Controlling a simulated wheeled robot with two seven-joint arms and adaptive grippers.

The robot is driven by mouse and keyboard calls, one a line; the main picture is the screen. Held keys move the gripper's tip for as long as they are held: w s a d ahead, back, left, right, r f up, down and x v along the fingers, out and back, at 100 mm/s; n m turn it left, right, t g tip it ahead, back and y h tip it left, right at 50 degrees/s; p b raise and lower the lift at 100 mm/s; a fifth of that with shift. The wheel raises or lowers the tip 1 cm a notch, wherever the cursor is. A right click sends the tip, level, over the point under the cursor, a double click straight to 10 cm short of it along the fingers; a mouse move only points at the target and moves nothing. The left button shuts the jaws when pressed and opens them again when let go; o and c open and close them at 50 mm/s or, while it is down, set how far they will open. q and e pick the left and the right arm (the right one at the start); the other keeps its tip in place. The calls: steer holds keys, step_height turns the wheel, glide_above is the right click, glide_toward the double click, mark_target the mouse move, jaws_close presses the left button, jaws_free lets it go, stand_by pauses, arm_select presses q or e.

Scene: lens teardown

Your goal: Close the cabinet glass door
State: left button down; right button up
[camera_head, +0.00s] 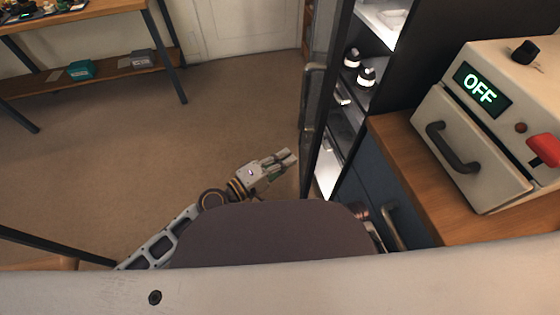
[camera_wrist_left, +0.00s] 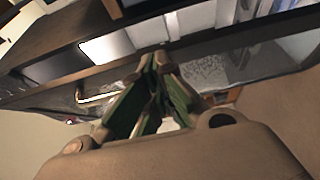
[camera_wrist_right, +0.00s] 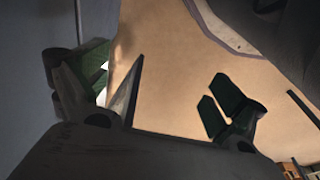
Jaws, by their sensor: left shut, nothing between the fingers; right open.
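The cabinet glass door (camera_head: 325,95) stands open, seen almost edge-on in the head view, with a dark frame and a long vertical handle (camera_head: 306,95) on its left face. The open cabinet (camera_head: 408,60) is to its right. My left gripper (camera_head: 291,155) is shut and empty, just left of the door's lower part; whether it touches the door I cannot tell. In the left wrist view its closed fingers (camera_wrist_left: 158,58) point at a dark frame bar (camera_wrist_left: 60,82). My right gripper (camera_wrist_right: 170,88) is open and empty in the right wrist view, beside a grey upright surface.
Cabinet shelves hold small dark-and-white bottles (camera_head: 366,77). A cream machine (camera_head: 480,120) with an OFF display stands on a wooden-topped blue cabinet (camera_head: 405,160) at right. A wooden workbench (camera_head: 75,18) stands at the back left. The floor (camera_head: 120,150) left of the door is clear.

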arm_select(q)
steer(key=shift+v, duration=0.85)
